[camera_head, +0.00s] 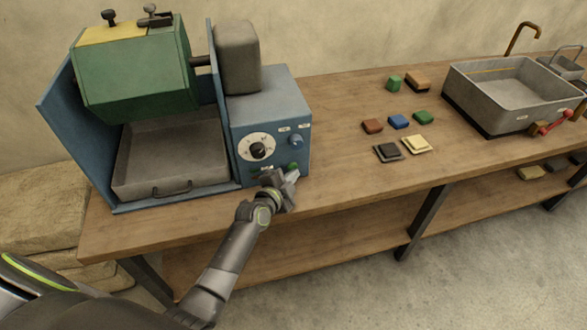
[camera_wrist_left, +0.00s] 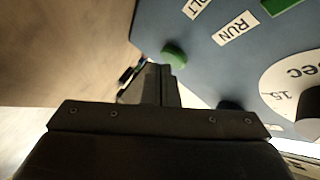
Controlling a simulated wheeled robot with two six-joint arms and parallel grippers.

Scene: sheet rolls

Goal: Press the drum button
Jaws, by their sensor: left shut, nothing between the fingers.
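The drum machine has a green faceted drum (camera_head: 138,75) and a blue control box (camera_head: 275,113) with a white dial (camera_head: 256,148). Two green parts show low on the box's front, one (camera_head: 293,167) by my gripper. The left wrist view shows a round green button (camera_wrist_left: 173,53) near a RUN label (camera_wrist_left: 235,29) and a partly cut-off label ending in LT. My left gripper (camera_head: 290,179) is shut and empty in front of the panel's lower edge. In the left wrist view its fingertips (camera_wrist_left: 150,80) are close to the green button; I cannot tell whether they touch it. My right gripper is out of view.
A grey tray (camera_head: 172,158) lies under the drum. Several coloured blocks, including a blue one (camera_head: 398,121), lie on the wooden bench (camera_head: 340,150) to the right. A grey metal basin (camera_head: 510,90) stands farther right. The bench between box and blocks is clear.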

